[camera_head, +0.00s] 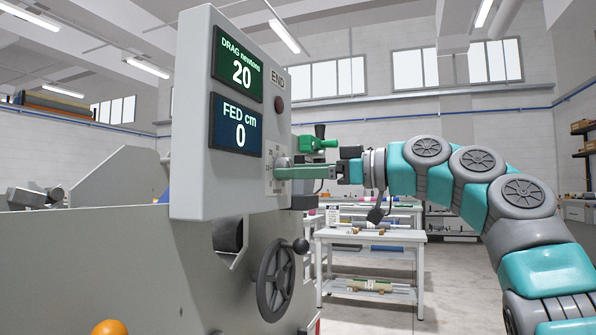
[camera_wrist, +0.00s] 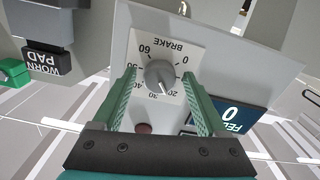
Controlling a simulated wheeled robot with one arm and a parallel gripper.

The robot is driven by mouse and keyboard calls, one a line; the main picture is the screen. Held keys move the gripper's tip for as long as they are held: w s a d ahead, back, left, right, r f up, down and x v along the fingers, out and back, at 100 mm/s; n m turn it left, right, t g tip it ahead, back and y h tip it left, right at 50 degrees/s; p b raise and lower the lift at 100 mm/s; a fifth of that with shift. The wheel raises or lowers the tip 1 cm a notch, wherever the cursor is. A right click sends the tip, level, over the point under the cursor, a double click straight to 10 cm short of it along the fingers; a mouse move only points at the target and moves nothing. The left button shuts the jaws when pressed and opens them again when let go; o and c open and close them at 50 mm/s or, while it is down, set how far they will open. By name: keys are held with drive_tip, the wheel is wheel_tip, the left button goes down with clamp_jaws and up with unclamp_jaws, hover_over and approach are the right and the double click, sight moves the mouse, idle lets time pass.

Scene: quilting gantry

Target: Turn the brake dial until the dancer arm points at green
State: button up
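The grey brake dial (camera_wrist: 160,74) sits on a white scale plate (camera_wrist: 185,52) marked 0 to 60. Its pale pointer line lies near the 20 to 30 side. My gripper (camera_wrist: 158,72) is open, with one green finger on each side of the dial and a visible gap to it. The green display (camera_head: 238,73) reads DRAG newtons 20. I cannot make out the dancer arm or a green mark.
The blue display (camera_head: 236,126) reads FED cm 0. A dark END button (camera_head: 279,104) sits above the dial. A handwheel (camera_head: 276,281) is below. A white bench (camera_head: 370,238) stands behind.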

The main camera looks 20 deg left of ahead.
clamp_jaws()
idle(0.4)
drive_tip(key=shift+a+f+m+b, duration=0.1)
drive_tip(key=shift+m+b, duration=0.2)
drive_tip(key=shift+m, duration=0.1)
drive_tip(key=shift+s+r+m+p, duration=0.1)
drive_tip(key=shift+m+p, duration=0.1)
drive_tip(key=shift+m, duration=1.25)
drive_tip(key=shift+s+r+m+p, duration=0.1)
drive_tip(key=shift+m+p, duration=0.05)
drive_tip(key=shift+m, duration=1.3)
drive_tip(key=shift+w, duration=0.1)
drive_tip(key=shift+o, duration=0.7)
unclamp_jaws()
drive_tip(key=shift+f, duration=0.1)
